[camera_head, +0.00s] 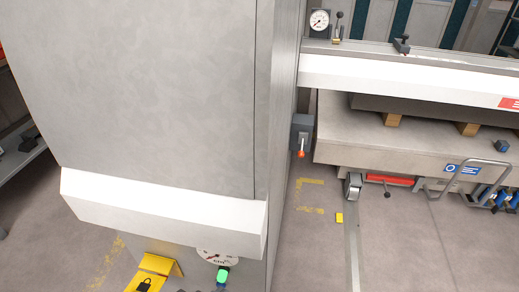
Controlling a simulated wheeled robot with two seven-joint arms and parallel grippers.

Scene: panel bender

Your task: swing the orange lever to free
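A small lever with an orange tip (301,154) hangs down from a dark grey box (302,128). The box is on the right side of the large grey machine cabinet (160,90), in the gap beside the bench. The lever's handle looks roughly vertical with its orange end at the bottom. Any marking for its positions is too small to read. Neither of my grippers is in the head view.
A pale bench (420,145) with a white beam (400,75) stands at the right. Floor in front of the bench is mostly clear.

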